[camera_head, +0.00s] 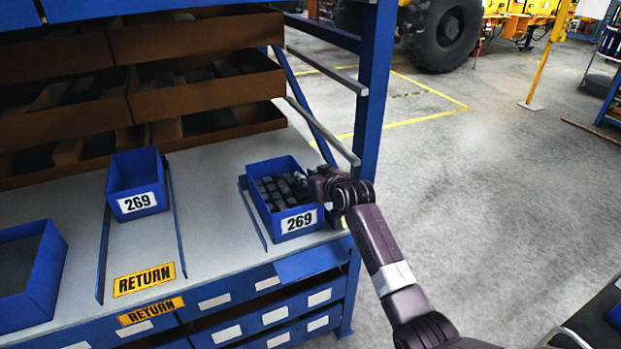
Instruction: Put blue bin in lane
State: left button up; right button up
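A blue bin (266,219) labelled 269 holds several dark blocks (280,190) and stands upright on the right part of the grey shelf. A low blue rail (254,222) runs along its left side. Another blue bin (122,212), also labelled 269 and empty, stands at the back of the lane marked RETURN (143,279), between two blue rails. My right gripper (314,184) is at the right rim of the filled bin. Its fingers are small and dark, and whether they are closed on the wall is unclear. My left gripper is out of view.
A third blue bin (44,280) stands at the left front. Brown trays (210,90) with dark parts fill the racks behind. A blue post (374,95) rises at the shelf's right end. The front of the RETURN lane is clear.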

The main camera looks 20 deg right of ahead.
jog(key=b+v, duration=0.1)
jog(key=v, duration=1.1)
jog(key=shift+a+b, duration=0.1)
jog(key=shift+b, duration=0.3)
jog(key=shift+f, duration=0.1)
